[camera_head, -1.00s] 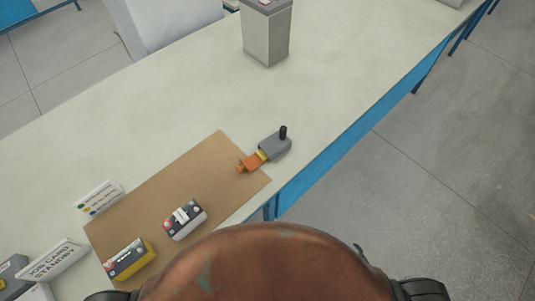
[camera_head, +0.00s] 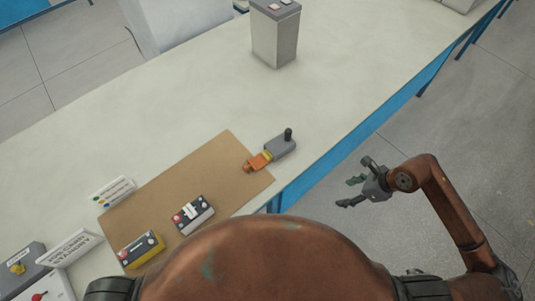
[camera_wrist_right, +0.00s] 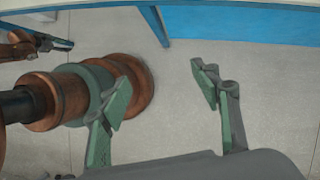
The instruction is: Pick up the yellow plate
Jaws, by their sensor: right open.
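I cannot make out a separate yellow plate. A small yellow piece (camera_head: 267,155) shows between the orange end and the grey body of a device (camera_head: 281,147) at the right edge of a brown mat (camera_head: 224,154). A battery with a yellow side (camera_head: 140,249) sits at the mat's near left. My right gripper (camera_head: 354,184) is open and empty, out past the table's right edge and well apart from the mat. Its open fingers also show in the right wrist view (camera_wrist_right: 161,95), with floor behind them.
A black-and-white battery (camera_head: 193,214) sits on the mat. A large grey battery (camera_head: 274,40) stands further back. The table's blue edge (camera_head: 335,155) separates my right gripper from the tabletop, whose middle is clear.

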